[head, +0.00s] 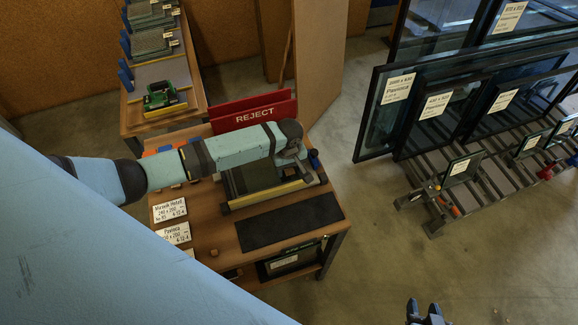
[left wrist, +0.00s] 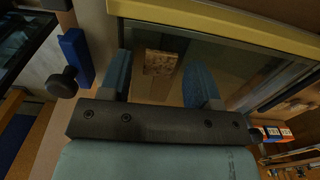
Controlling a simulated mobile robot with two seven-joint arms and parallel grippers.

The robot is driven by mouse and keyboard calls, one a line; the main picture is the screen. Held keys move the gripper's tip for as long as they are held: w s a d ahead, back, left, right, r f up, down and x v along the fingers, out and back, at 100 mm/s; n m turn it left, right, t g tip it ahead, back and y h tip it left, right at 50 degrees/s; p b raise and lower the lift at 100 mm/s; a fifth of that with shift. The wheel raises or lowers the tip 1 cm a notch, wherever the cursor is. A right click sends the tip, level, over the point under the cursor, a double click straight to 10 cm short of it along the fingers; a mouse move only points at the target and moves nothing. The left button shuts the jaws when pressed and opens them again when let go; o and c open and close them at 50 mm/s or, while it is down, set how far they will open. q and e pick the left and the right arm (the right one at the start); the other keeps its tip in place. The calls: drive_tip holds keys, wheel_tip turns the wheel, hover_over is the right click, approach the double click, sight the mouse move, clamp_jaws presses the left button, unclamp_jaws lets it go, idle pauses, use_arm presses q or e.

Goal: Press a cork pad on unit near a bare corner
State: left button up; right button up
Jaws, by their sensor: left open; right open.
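The glass unit (head: 252,178) lies in a stand with a yellow front edge on the wooden bench; my left arm covers part of it. My left gripper (head: 292,165) is over its right part. In the left wrist view the two blue fingers (left wrist: 157,62) are apart, over the dark glass (left wrist: 225,62) near a yellow edge bar (left wrist: 215,20). A small speckled cork-coloured patch (left wrist: 160,62) shows between the fingers; I cannot tell whether it is a pad on the glass or a reflection. My right gripper (head: 428,314) is open at the bottom edge, far from the bench.
A red REJECT board (head: 254,112) stands behind the unit. Another bench (head: 150,115) holds stacked panes. Framed panes (head: 440,110) stand in a rack at right. Floor between is clear.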

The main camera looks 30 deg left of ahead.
use_arm(q)
drive_tip(key=shift+r, duration=0.1)
wheel_tip(320, 180, up, 14)
drive_tip(key=b, duration=0.1)
